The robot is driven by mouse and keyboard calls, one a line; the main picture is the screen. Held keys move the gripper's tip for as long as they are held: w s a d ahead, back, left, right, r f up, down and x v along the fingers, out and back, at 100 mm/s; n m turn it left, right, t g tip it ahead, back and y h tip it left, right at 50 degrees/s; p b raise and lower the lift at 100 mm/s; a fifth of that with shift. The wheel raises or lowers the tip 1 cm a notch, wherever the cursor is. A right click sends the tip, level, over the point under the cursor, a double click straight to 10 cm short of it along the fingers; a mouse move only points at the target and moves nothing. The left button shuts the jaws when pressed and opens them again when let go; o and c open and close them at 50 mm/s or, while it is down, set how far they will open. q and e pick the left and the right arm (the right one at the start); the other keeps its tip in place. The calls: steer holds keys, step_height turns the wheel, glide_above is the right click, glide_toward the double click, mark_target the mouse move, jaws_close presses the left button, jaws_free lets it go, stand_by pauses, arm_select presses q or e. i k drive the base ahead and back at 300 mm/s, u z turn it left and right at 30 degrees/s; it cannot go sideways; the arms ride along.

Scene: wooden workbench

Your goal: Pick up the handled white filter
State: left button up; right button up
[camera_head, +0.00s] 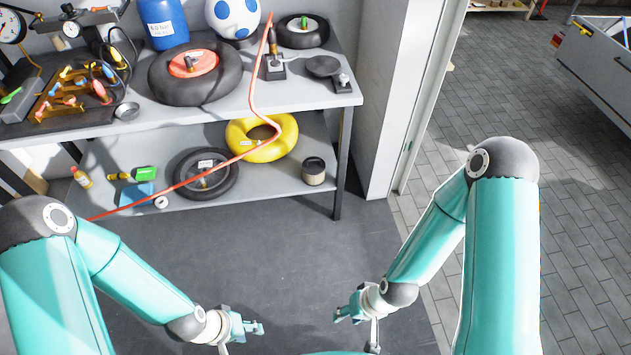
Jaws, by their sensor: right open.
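I cannot make out a handled white filter for certain in the head view. A small white ring-shaped thing (161,202) lies on the lower shelf at the left, but no handle shows on it. My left gripper (250,328) is low in the picture, over the dark floor mat and in front of the bench. It holds nothing I can see, and its finger gap is unclear. My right gripper (350,318) is open and empty, to the right of the left one. Both are well apart from the shelves.
The bench (215,113) holds a black tyre (160,88), a blue drum (163,22) and a blue-spotted white ball (235,16). Below are a yellow ring (284,146), another tyre (222,184) and a canister (313,171). A red hose (252,90) crosses in front. The floor mat (290,245) is clear.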

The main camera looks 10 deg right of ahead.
mark_target(314, 168)
steer(key=z, duration=0.15)
steer(key=k, duration=0.15)
steer(key=u, duration=0.7)
steer(key=i, duration=1.1)
steer(key=z, duration=0.1)
